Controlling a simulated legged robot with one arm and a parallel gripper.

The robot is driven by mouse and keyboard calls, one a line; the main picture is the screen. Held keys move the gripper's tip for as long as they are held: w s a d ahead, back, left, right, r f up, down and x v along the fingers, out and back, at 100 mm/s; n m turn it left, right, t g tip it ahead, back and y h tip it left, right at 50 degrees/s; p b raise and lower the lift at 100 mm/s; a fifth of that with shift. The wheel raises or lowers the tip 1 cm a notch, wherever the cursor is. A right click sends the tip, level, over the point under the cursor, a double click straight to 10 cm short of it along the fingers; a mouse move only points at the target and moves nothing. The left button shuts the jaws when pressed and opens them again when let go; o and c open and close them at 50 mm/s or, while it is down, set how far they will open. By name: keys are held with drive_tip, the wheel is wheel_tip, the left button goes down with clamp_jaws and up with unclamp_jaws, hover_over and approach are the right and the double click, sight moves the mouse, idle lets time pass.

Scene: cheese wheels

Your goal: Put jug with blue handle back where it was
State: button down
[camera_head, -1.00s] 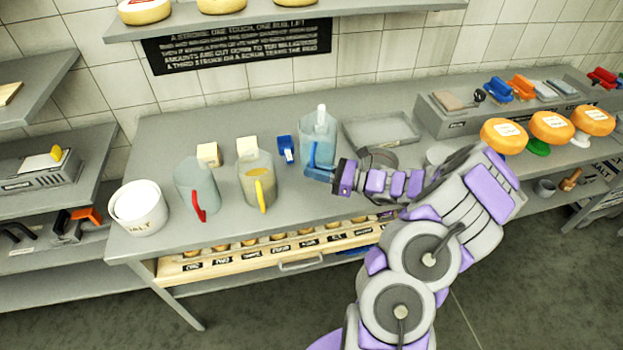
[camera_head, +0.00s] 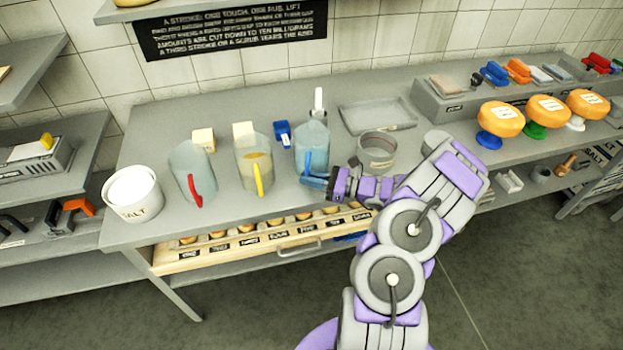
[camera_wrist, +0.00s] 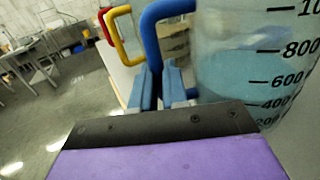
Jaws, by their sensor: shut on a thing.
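The jug with the blue handle (camera_head: 313,139) stands upright at the table's front, to the right of the yellow-handled jug (camera_head: 253,170). In the wrist view the blue-handled jug (camera_wrist: 255,62) shows volume marks and pale blue liquid. My gripper (camera_head: 318,182) is at its blue handle. In the wrist view my gripper's blue fingers (camera_wrist: 160,88) are shut around the lower part of the handle. I cannot tell whether the jug's base touches the tabletop. The red-handled jug (camera_head: 194,170) is further left.
A salt tub (camera_head: 133,196) stands at the table's left end. Cheese cubes and a blue item (camera_head: 283,133) lie behind the jugs. A grey round container (camera_head: 377,153) stands just right of the blue-handled jug, with a tray (camera_head: 376,117) behind it.

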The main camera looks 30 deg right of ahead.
drive_tip(key=shift+d+f, duration=0.15)
drive_tip(key=shift+d, duration=0.05)
drive_tip(key=c, duration=1.1)
unclamp_jaws()
drive_tip(key=shift+d, duration=0.4)
drive_tip(key=shift+c, duration=0.2)
drive_tip(key=shift+a, duration=0.3)
drive_tip(key=p+v, duration=0.3)
drive_tip(key=v, duration=0.8)
drive_tip(key=s+a+r+n+g, duration=0.3)
drive_tip(key=a+r+n+g, duration=0.45)
drive_tip(key=a, duration=0.55)
drive_tip(key=s+a+r+n+g, duration=0.2)
drive_tip(key=a+r+n+g, duration=0.6)
drive_tip(key=a, duration=0.6)
drive_tip(key=s+a+r+n+g+h, duration=0.1)
drive_tip(key=s+a+n+h, duration=0.15)
drive_tip(key=s, duration=0.35)
drive_tip(key=s+a+r+n+h, duration=0.2)
drive_tip(key=s+n+h, duration=0.1)
drive_tip(key=s+n, duration=0.15)
drive_tip(key=s+d+n+t+h, duration=0.1)
drive_tip(key=s+d+n+h, duration=0.1)
drive_tip(key=s, duration=0.4)
drive_tip(key=s+d+n+h, duration=0.2)
drive_tip(key=s+d+h, duration=0.1)
drive_tip(key=s+h, duration=0.2)
drive_tip(key=shift+s+r+n+t, duration=0.35)
drive_tip(key=shift+s, duration=0.15)
